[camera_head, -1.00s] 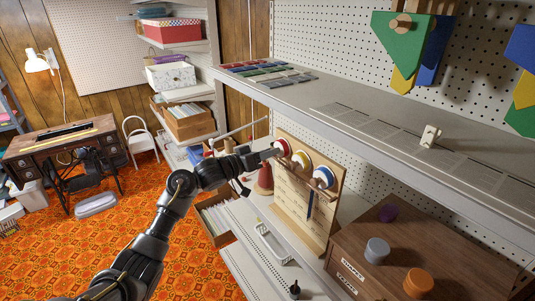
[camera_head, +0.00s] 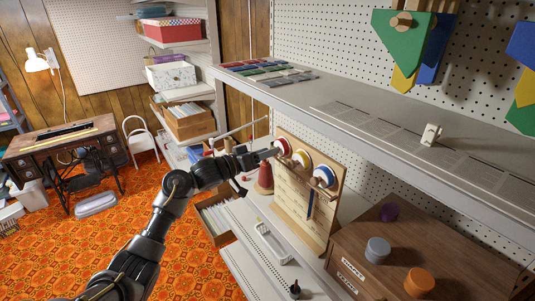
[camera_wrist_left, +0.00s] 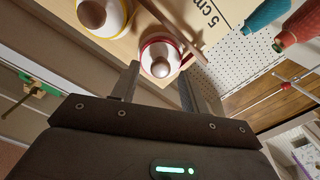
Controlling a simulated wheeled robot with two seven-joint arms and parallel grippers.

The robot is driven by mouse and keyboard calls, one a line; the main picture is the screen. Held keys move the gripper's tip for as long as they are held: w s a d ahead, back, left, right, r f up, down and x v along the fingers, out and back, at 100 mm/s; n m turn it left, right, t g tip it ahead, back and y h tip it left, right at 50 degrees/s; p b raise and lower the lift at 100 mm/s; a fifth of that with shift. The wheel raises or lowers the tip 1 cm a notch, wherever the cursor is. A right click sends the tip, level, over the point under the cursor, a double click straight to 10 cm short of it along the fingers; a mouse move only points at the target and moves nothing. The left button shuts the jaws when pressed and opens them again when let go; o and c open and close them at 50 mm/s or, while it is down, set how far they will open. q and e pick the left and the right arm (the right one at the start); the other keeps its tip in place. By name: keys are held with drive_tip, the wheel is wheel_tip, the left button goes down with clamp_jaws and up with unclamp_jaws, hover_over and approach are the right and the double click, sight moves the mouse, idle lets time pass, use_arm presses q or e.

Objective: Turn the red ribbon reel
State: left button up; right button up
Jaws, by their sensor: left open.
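The red ribbon reel (camera_head: 283,147) is at the left end of a row of reels on an upright wooden board (camera_head: 335,180). In the left wrist view the red-rimmed reel (camera_wrist_left: 148,45) has a white face and a round wooden knob (camera_wrist_left: 160,68). My left gripper (camera_head: 270,153) is open, with its tips close to the red reel. In the wrist view its two fingers lie on either side of the knob's lower part; I cannot tell whether they touch. The yellow reel (camera_head: 303,158) and blue reel (camera_head: 324,176) sit to the right. My right gripper is not in view.
A shelf (camera_head: 330,95) runs above the board. A dark red thread cone (camera_head: 265,180) stands behind my gripper. A white tray (camera_head: 272,243) lies in front of the board. A wooden drawer box (camera_head: 400,255) with knobs stands at the right.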

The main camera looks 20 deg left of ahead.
use_arm(q)
drive_tip(key=b+v, duration=0.3)
drive_tip(key=v, duration=0.7)
